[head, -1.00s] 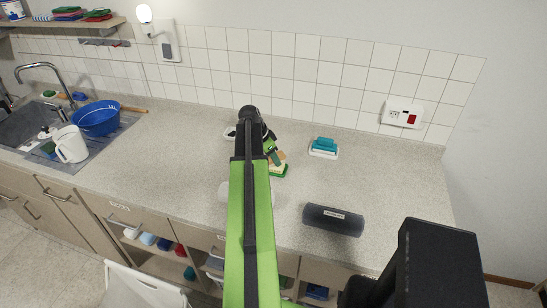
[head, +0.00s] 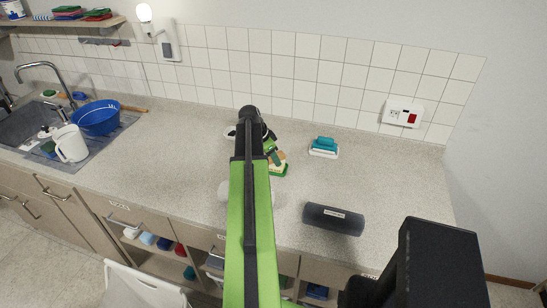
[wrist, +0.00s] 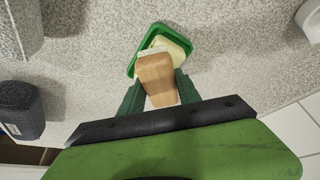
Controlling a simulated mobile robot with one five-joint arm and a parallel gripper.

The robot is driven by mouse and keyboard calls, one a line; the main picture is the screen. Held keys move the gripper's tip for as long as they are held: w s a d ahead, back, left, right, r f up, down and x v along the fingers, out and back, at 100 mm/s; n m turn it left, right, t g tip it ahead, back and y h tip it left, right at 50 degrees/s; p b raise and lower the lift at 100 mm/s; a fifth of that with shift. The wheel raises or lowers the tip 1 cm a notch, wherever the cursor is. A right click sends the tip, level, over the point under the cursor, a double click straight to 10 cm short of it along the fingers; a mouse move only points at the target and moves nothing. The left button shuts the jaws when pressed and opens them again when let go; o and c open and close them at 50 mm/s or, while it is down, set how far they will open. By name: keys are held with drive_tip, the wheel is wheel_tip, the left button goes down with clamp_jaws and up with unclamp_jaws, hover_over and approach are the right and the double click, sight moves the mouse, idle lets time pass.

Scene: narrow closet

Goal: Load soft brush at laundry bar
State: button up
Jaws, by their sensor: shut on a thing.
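My gripper (wrist: 160,92) is shut on the soft brush (wrist: 156,70), a tan wooden block with a pale edge, in the wrist view. The brush overlaps the laundry bar (wrist: 178,46), a pale yellow block in a green dish (wrist: 134,64). Whether the brush touches the bar cannot be told. In the head view, my gripper (head: 274,156) reaches down over the counter beside my green arm. The brush (head: 279,157) shows tan above the green dish (head: 279,171); my arm hides part of this spot.
A teal brush-like thing on a white dish (head: 324,154) stands to the right. A dark grey cylinder (head: 333,219) lies near the counter's front edge. The counter at left is clear up to the sink with the blue basin (head: 97,119).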

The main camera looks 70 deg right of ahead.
idle(0.3)
wheel_tip(320, 180, up, 7)
drive_tip(key=p, duration=0.7)
drive_tip(key=shift+f, duration=0.1)
